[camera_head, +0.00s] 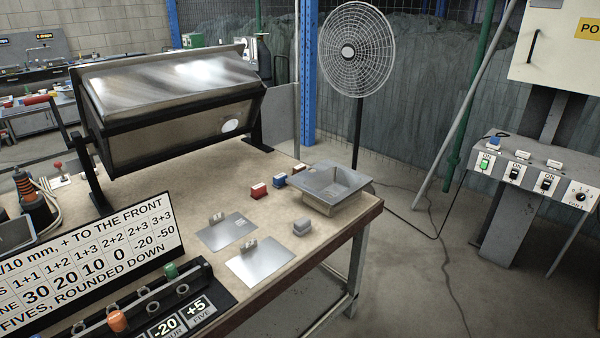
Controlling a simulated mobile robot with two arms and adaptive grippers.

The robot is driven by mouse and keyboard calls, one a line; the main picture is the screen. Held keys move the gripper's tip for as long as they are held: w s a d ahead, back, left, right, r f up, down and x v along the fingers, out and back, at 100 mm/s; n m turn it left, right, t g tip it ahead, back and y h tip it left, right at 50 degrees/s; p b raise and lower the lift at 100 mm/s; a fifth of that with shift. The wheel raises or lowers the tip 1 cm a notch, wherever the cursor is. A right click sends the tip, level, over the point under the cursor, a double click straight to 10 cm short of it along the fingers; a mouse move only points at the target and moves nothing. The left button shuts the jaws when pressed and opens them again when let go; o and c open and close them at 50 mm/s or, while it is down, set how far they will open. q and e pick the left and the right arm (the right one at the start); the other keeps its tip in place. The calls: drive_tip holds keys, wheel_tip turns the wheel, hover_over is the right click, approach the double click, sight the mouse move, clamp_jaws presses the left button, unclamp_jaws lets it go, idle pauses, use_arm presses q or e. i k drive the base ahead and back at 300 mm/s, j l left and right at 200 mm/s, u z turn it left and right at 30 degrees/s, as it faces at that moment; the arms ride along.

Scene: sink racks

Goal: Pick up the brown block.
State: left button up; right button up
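A small block (299,168) that looks reddish brown sits on the workbench, just behind the metal sink basin's left back corner. It is small in the picture, so its exact colour is hard to tell. A grey block (302,228) sits nearer, in front of the basin. Neither of my grippers is in view.
The metal sink basin (333,185) stands at the workbench's (210,180) right edge. Two metal plates (228,231) with small tags lie in front. A large tilted metal box (170,100) fills the back left. A number board (90,250) and rail stand front left.

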sight(298, 168)
drive_tip(key=i+l+z, duration=0.7)
drive_tip(key=i, duration=0.3)
drive_tip(key=i+l+z, duration=0.15)
drive_tip(key=i+z, duration=0.2)
drive_tip(key=i, duration=0.2)
drive_tip(key=i+z, duration=0.3)
drive_tip(key=i, duration=0.25)
drive_tip(key=i+l+u, duration=0.2)
drive_tip(key=i, duration=0.65)
drive_tip(key=i+u, duration=0.2)
drive_tip(key=u, duration=0.2)
drive_tip(key=i+u, duration=0.2)
drive_tip(key=u, duration=0.25)
drive_tip(key=i+u, duration=0.25)
drive_tip(key=u, duration=0.15)
drive_tip(key=i+l+u, duration=0.15)
drive_tip(key=u, duration=0.25)
